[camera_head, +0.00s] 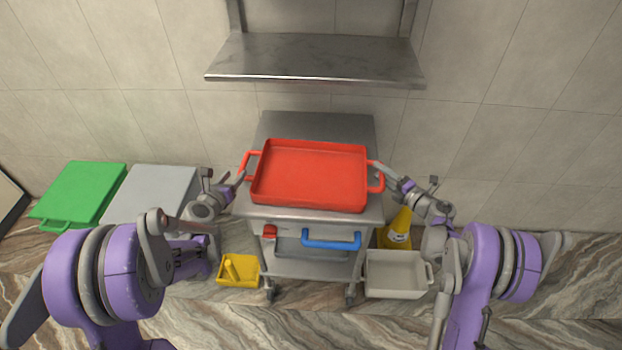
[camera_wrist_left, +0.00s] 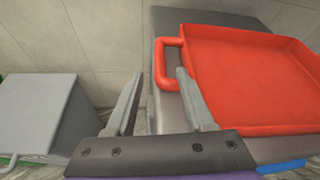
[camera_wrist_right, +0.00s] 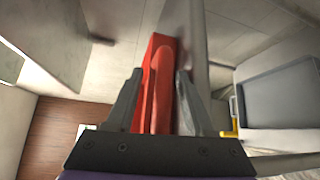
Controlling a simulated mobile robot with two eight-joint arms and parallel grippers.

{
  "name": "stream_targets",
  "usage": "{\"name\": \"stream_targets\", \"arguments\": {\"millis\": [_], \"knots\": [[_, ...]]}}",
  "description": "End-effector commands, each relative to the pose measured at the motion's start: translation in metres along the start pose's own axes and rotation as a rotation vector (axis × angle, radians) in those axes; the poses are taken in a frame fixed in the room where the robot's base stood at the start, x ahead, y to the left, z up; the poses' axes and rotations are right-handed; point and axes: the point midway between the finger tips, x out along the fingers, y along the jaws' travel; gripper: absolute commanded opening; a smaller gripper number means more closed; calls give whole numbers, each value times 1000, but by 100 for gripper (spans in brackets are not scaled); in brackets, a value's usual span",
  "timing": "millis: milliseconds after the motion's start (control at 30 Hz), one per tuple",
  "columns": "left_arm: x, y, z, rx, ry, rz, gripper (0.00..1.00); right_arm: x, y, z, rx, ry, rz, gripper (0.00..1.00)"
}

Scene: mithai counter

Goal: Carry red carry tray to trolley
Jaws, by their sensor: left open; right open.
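The red carry tray (camera_head: 310,172) lies flat on top of the steel trolley (camera_head: 318,126), its looped handles at the left and right ends. My left gripper (camera_head: 240,178) is open at the tray's left handle. In the left wrist view the handle (camera_wrist_left: 160,62) shows at and between the fingertips (camera_wrist_left: 160,74), with no clear grip. My right gripper (camera_head: 386,172) is open at the right handle (camera_head: 377,178). In the right wrist view red handle and tray wall (camera_wrist_right: 160,85) show between the open fingers (camera_wrist_right: 160,72); contact cannot be told.
A metal shelf (camera_head: 315,58) juts from the wall above the trolley. A blue handle (camera_head: 331,244) sticks out at the trolley's front. Green (camera_head: 82,192) and grey (camera_head: 150,192) boxes stand left. A yellow tray (camera_head: 238,280), grey bin (camera_head: 395,285) and yellow object (camera_head: 398,230) flank the trolley.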

Motion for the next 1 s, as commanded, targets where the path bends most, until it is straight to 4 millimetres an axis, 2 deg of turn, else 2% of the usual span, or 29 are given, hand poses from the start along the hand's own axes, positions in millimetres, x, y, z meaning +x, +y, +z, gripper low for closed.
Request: {"name": "stream_targets", "arguments": {"millis": [33, 200, 433, 533, 1000], "knots": [[-9, 0, 0, 0, -1, 1, 53, 0, 0, 0, 0, 0, 0, 53], [-30, 0, 0, 0, 0, 1, 53, 0, 0, 0, 0, 0, 0, 53], [-42, 0, 0, 0, 0, 0, 53, -2, 0, 0, 0, 0, 0, 53], [-43, 0, 0, 0, 0, 0, 53, -9, 0, 1, 0, -2, 0, 53], [-42, 0, 0, 0, 0, 0, 53, -101, 0, 1, 0, -3, -1, 53]]}}
